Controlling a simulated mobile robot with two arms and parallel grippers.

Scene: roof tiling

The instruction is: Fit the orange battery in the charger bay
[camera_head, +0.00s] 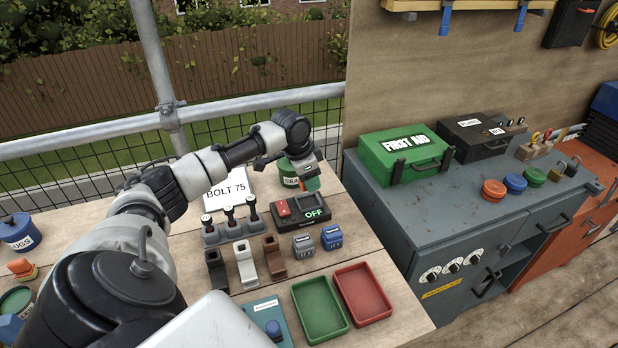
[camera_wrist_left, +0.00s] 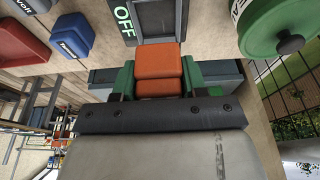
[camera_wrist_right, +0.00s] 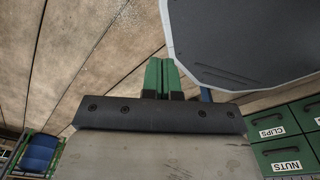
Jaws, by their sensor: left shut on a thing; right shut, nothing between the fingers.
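The orange battery (camera_wrist_left: 160,68) is held between the green fingers of my left gripper (camera_head: 311,178) in the left wrist view. My left gripper is shut on it, above and beside the charger (camera_head: 302,217), which has a red switch and an OFF label. The charger's dark bay is at its right end; in the left wrist view the charger (camera_wrist_left: 155,18) lies just beyond the battery. I cannot tell whether the battery touches it. My right gripper (camera_wrist_right: 161,78) is shut and empty in the right wrist view, over wooden boards; the head view does not show it.
A grey block (camera_head: 303,244) and a blue block (camera_head: 331,237) stand in front of the charger. A green tin (camera_head: 289,174) stands behind it. A green tray (camera_head: 319,309) and a red tray (camera_head: 362,293) lie nearer. Levers (camera_head: 230,222) and small holders (camera_head: 245,264) stand left.

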